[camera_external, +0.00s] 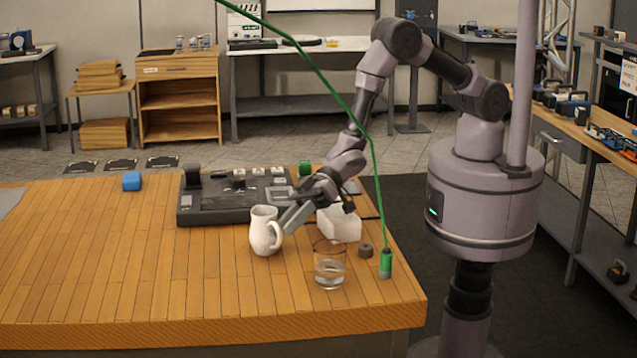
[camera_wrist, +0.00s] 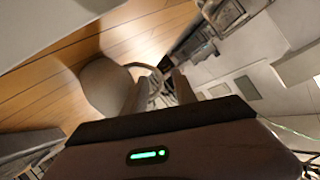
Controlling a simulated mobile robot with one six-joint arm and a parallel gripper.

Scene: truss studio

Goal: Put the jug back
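The white jug (camera_external: 264,232) stands upright on the wooden table (camera_external: 110,270), its handle toward the right. My gripper (camera_external: 288,217) is just right of the jug, close to the upper part of the handle. In the wrist view the jug (camera_wrist: 104,86) is left of the fingers, and its handle reaches toward the gap between the fingertips (camera_wrist: 160,88). The fingers look apart. I cannot tell whether they touch the handle. A glass with clear liquid (camera_external: 329,272) stands on the table, right and in front of the jug.
A dark control panel (camera_external: 215,207) lies behind the jug. A white block (camera_external: 340,225), a small dark ring (camera_external: 365,250) and a green cylinder (camera_external: 386,262) with a green cord are to the right. A blue block (camera_external: 132,181) sits far left. The table's front left is clear.

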